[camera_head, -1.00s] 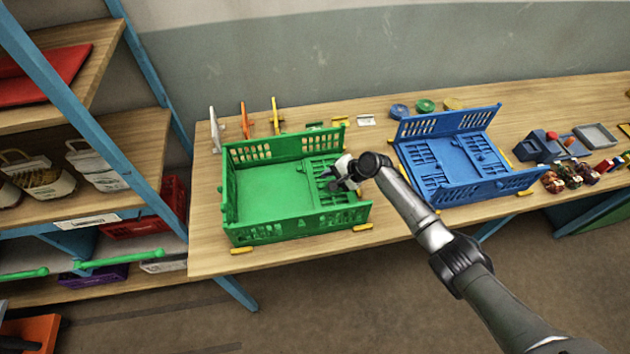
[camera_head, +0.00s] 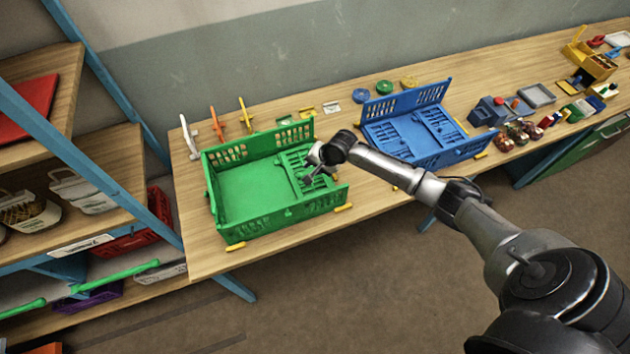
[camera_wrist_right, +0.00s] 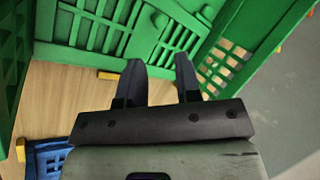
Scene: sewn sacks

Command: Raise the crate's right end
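The green crate (camera_head: 210,190) stands on the wooden table in the head view. Its back, left and front walls are up. Its slotted right end (camera_head: 297,160) lies folded down flat inside, over the right part of the floor. My right gripper (camera_head: 312,174) is over this folded end, near the crate's right side, and partly covers it. In the right wrist view the two dark fingers (camera_wrist_right: 160,78) are apart with nothing between them, and the green slotted panel (camera_wrist_right: 100,30) is just beyond their tips. Contact cannot be told. My left gripper is not in view.
A blue crate (camera_head: 448,150) with its back wall up stands to the right, behind my right forearm. Yellow pieces (camera_head: 236,246) lie by the green crate's front. Small tools stand behind it. A shelf rack (camera_head: 80,125) is at the left.

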